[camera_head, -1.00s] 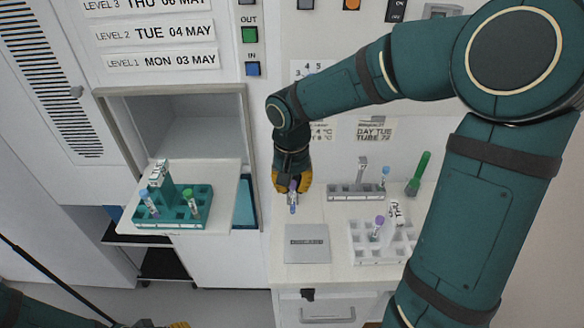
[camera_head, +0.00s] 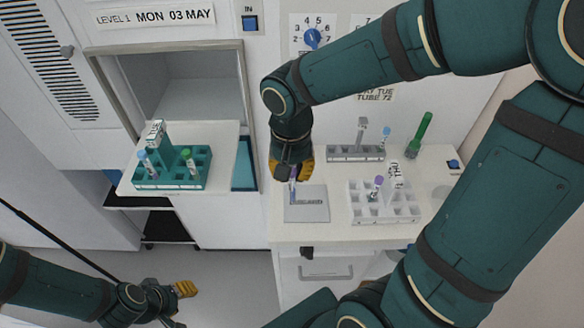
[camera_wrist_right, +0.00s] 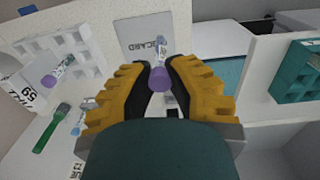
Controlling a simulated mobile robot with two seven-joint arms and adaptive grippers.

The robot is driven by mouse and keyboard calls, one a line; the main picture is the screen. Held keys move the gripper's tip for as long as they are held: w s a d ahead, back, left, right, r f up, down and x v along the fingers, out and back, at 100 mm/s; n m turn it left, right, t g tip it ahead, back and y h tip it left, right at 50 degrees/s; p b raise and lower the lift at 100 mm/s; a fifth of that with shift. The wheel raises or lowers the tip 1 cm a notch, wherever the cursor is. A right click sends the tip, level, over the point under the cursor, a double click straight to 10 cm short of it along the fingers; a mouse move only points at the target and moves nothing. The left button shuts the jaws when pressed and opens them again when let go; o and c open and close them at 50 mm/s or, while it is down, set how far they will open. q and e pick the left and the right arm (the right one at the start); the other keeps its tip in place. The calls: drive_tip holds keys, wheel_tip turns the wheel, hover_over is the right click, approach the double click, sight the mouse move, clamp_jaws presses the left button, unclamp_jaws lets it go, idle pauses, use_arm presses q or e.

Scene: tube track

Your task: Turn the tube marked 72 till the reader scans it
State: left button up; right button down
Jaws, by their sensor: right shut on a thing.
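My right gripper (camera_head: 291,174) is shut on a purple-capped tube (camera_head: 293,188), which hangs below the fingers at the left back edge of a grey plate (camera_head: 310,212). In the right wrist view the purple cap (camera_wrist_right: 162,79) sits between the yellow fingers, and the tube's pale label is partly visible; I cannot read its number. Whether the tube touches the plate I cannot tell. A wall note (camera_head: 376,95) reads "TUE" and "TUBE 72". My left gripper (camera_head: 186,289) is low at the left, away from the bench; its finger opening is unclear.
A white rack (camera_head: 384,213) holds another purple-capped tube (camera_head: 376,187). A teal rack (camera_head: 172,184) with tubes stands on the shelf at the left, before an open compartment (camera_head: 190,95). A dial (camera_head: 312,39) is on the wall.

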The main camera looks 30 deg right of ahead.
drive_tip(key=shift+w, duration=0.1)
drive_tip(key=shift+w+d+r+m, duration=0.15)
drive_tip(key=shift+w+m, duration=0.1)
drive_tip(key=shift+m, duration=0.15)
drive_tip(key=w+d+r+m+p, duration=0.2)
drive_tip(key=w+d+m+p, duration=0.6)
drive_tip(key=w+m, duration=0.8)
drive_tip(key=shift+m+y, duration=0.3)
drive_tip(key=shift+m, duration=0.3)
drive_tip(key=shift+s+d+f+b, duration=0.2)
drive_tip(key=shift+d+f+b, duration=0.05)
drive_tip(key=shift+f+b, duration=0.55)
drive_tip(key=shift+s+d+f+b, duration=0.2)
drive_tip(key=shift+f+b, duration=0.55)
drive_tip(key=shift+b, duration=0.05)
drive_tip(key=shift+s+d+f+b, duration=0.2)
drive_tip(key=shift+d+f+b, duration=0.05)
drive_tip(key=shift+f+b, duration=0.55)
drive_tip(key=shift+f, duration=0.15)
drive_tip(key=shift+f+b, duration=0.85)
drive_tip(key=shift+f, duration=0.2)
drive_tip(key=shift+f, duration=0.35)
